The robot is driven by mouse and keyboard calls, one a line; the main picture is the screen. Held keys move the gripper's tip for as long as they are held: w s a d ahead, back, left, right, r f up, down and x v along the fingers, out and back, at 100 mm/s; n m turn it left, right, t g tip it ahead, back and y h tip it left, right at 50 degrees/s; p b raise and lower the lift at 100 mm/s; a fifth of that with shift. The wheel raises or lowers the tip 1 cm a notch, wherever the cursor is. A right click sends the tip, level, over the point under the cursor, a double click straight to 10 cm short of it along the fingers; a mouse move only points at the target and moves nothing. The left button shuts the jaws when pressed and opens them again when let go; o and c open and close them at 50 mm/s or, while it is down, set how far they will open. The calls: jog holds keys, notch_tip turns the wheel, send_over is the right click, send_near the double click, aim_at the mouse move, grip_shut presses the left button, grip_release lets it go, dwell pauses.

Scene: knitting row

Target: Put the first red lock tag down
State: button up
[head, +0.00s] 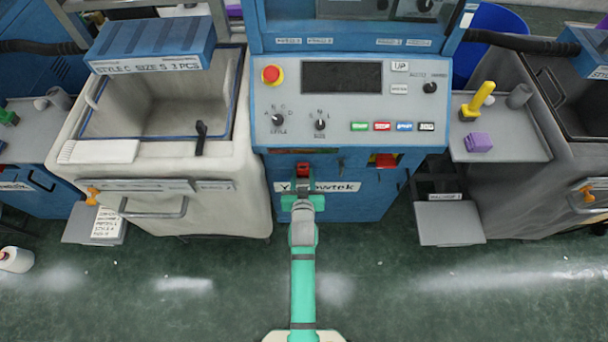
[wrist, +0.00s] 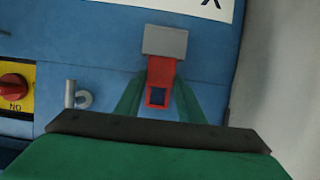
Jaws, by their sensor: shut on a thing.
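The red lock tag (wrist: 161,72) is between the green fingers of my gripper (wrist: 157,100), which is shut on it. The tag has a square hole at its near end, and a grey block (wrist: 165,41) adjoins its far end. I cannot tell whether that block is part of the tag. In the head view the red tag (head: 303,169) shows just beyond my gripper (head: 303,194), in front of the blue machine's front. Whether the tag touches the machine cannot be told.
A grey hook (wrist: 77,95) stands on the blue panel, left of the tag in the wrist view. A red rotary switch (wrist: 14,88) on a yellow plate is further left. A white bin (head: 160,165) and a grey tray (head: 450,222) flank the machine. The floor in front is mostly clear.

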jog(key=o, duration=1.1)
jog(key=shift+f, duration=0.15)
jog(key=shift+t, duration=0.9)
jog(key=r+v, duration=0.2)
jog(key=v, duration=1.1)
jog(key=w+r+v, duration=0.1)
jog(key=r+v, duration=0.2)
jog(key=v, duration=1.1)
jog(key=r+v, duration=0.2)
jog(key=v, duration=1.1)
jog(key=shift+w+d+r, duration=0.1)
jog(key=shift+d+r, duration=0.05)
jog(key=shift+r, duration=0.2)
